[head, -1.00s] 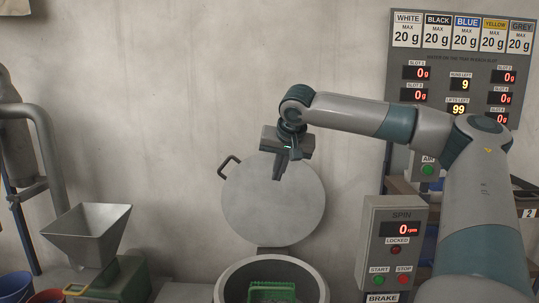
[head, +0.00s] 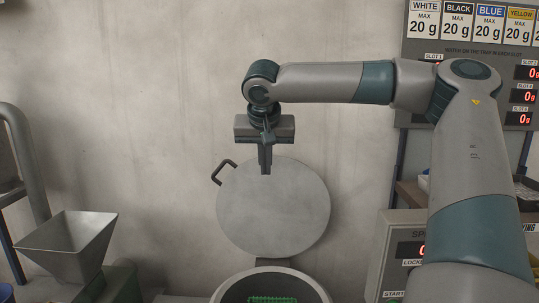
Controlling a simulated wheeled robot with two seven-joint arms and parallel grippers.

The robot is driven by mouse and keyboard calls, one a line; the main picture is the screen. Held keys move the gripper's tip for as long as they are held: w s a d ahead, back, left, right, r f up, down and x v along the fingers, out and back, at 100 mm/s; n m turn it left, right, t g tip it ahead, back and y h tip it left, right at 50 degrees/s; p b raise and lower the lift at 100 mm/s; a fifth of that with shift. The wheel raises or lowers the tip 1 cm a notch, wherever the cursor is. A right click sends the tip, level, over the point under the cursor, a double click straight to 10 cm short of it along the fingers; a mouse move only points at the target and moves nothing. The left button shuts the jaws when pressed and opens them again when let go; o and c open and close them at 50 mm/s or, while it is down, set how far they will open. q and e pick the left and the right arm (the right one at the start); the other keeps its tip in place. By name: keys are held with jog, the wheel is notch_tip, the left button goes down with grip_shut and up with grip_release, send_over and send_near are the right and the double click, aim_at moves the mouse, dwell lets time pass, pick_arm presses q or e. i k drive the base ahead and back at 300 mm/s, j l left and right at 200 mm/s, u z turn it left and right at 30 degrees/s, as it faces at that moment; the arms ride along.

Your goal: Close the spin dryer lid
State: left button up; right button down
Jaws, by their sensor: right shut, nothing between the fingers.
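The spin dryer lid (head: 273,215) is a round grey disc standing upright and open against the wall, with a dark handle (head: 223,171) at its upper left edge. The dryer drum (head: 228,290) is below it, its mouth open, with a green basket (head: 272,299) partly visible inside. My right gripper (head: 265,170) is shut and empty, pointing down at the lid's upper edge and overlapping it in the picture. I cannot tell whether it touches the lid. My left gripper is not in view.
The spin control box (head: 390,252) stands right of the drum, partly hidden by my right arm. A metal hopper (head: 70,240) is at the left. A slot display panel (head: 470,60) hangs at the upper right. The wall left of the lid is clear.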

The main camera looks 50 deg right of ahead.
aim_at(281, 213)
jog(key=i+l, duration=0.2)
jog(key=l, duration=0.15)
jog(key=i+l, duration=0.2)
jog(key=l, duration=0.2)
jog(key=i+l, duration=0.2)
jog(key=l, duration=0.15)
